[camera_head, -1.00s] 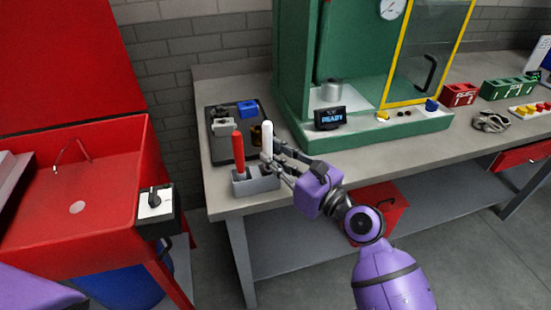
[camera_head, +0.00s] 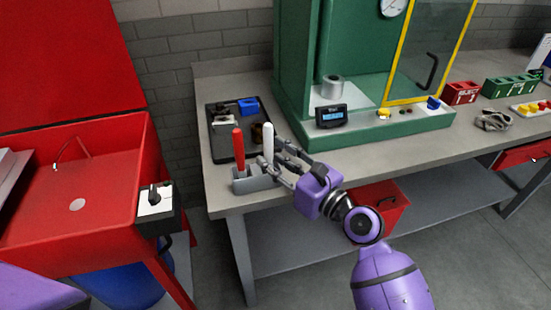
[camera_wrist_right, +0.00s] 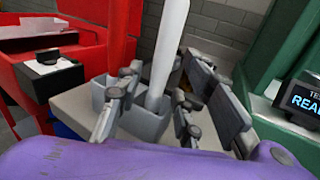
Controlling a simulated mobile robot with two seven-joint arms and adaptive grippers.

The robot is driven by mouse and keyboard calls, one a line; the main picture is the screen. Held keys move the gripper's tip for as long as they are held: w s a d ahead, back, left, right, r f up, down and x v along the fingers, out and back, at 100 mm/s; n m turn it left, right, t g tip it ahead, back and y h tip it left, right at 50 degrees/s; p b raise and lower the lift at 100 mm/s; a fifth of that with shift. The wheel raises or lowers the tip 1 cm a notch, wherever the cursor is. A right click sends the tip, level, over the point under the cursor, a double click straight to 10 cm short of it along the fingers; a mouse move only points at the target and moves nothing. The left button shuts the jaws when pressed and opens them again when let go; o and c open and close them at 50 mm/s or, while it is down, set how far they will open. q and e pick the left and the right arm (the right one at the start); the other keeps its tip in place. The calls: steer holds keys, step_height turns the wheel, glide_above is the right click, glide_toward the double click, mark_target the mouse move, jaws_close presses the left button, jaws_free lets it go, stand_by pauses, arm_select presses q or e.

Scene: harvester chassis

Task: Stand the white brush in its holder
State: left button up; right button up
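The white brush (camera_head: 268,141) stands nearly upright with its lower end in the right part of the grey holder (camera_head: 256,184). Its white handle (camera_wrist_right: 165,55) also shows in the right wrist view, with its lower end inside the holder (camera_wrist_right: 145,124). A red-handled brush (camera_head: 238,150) stands in the holder's left part. My right gripper (camera_head: 271,166) is at the white brush from the right. In the right wrist view its fingers (camera_wrist_right: 153,108) are spread on either side of the handle, with gaps visible. My left gripper is out of view.
A dark tray (camera_head: 217,153) with small items lies behind the holder. A green cabinet (camera_head: 297,80) with a small display (camera_head: 332,116) stands to the right. A red sink (camera_head: 110,190) is at the left. The bench front (camera_head: 420,151) is mostly clear.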

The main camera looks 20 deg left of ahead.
steer(key=shift+r, duration=0.2)
steer(key=v, duration=1.2)
steer(key=s+d+f+n+t+h, duration=0.1)
steer(key=s+d+f+n+h, duration=0.3)
steer(key=f, duration=0.4)
steer(key=s+d+f+n+h, duration=0.3)
steer(key=d+f, duration=0.3)
steer(key=f, duration=0.3)
steer(key=s+d+f+n+t+h, duration=0.1)
steer(key=s+d+f+n+h, duration=0.25)
steer(key=f, duration=0.45)
steer(key=s+d+f+n+g+h, duration=0.1)
steer(key=s+d+f+n, duration=0.2)
steer(key=s, duration=0.4)
steer(key=s+d+f+n+g+h, duration=0.1)
steer(key=s+d+f+n+h, duration=0.1)
steer(key=s+d+f+n, duration=0.2)
steer(key=s+d+f+n+g+h, duration=0.1)
steer(key=s+d+f+n+h, duration=0.1)
steer(key=s+d+n, duration=0.4)
steer(key=s+f, duration=0.1)
steer(key=s, duration=0.3)
steer(key=shift+s+f+n, duration=0.3)
steer(key=shift+f+n, duration=0.05)
steer(key=shift+h, duration=0.25)
steer(key=shift+c, duration=0.5)
